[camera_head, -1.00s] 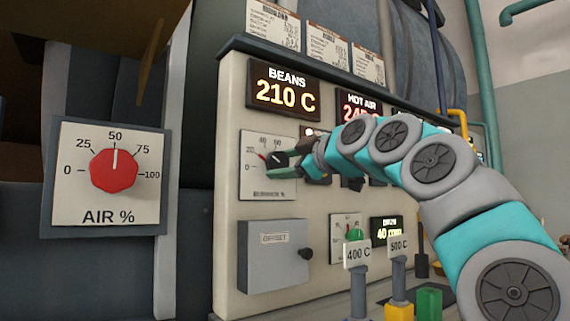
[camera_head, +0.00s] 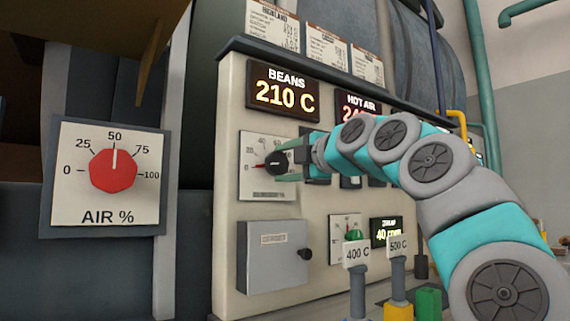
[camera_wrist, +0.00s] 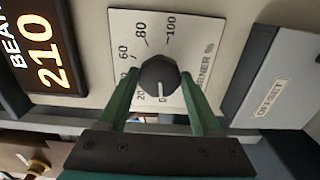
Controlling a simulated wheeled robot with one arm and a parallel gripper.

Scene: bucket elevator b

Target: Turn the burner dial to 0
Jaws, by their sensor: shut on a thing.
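The burner dial (camera_head: 276,163) is a black knob on a white scale plate marked "BURNER %". In the wrist view the knob (camera_wrist: 157,75) sits between the two green fingers of my gripper (camera_wrist: 160,79), which is shut on it. A white pointer line on the knob points down in that view, just past the 20 mark toward the low end. In the head view my gripper (camera_head: 280,163) reaches the knob from the right.
The BEANS display (camera_head: 283,92) reads 210 C above the dial. A grey offset box (camera_head: 272,255) is below it. A red AIR % dial (camera_head: 114,171) stands at left, pointing to 50. Levers tagged 400 C (camera_head: 357,252) and 500 C (camera_head: 398,246) stand below my arm.

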